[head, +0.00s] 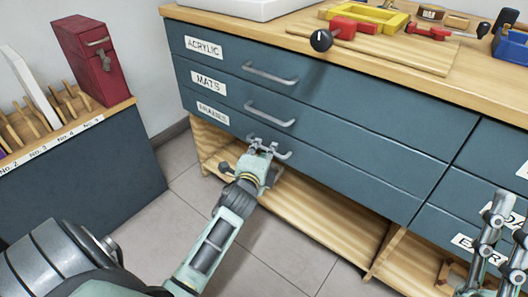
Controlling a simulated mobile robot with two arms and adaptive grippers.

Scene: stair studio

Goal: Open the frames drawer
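The frames drawer (345,178) is the lowest of the three labelled drawers in the blue cabinet, under ACRYLIC and MATS. Its front looks flush with the drawers above, so it is closed. Its FRAMES label (212,114) is at the left end. Its grey bar handle (285,155) is partly hidden by my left gripper (263,147). The fingertips are at the handle; I cannot tell whether they are closed around it. My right gripper (508,218) is at the lower right edge, partly cut off, with its fingers apart and empty, in front of other drawers.
The cabinet's wooden top (440,75) carries a yellow tray (365,18), a red-handled tool (425,33) and a black knob (321,40). An open wooden shelf (320,215) lies below the drawer. A rack with a red box (92,60) stands left. Tiled floor is clear between.

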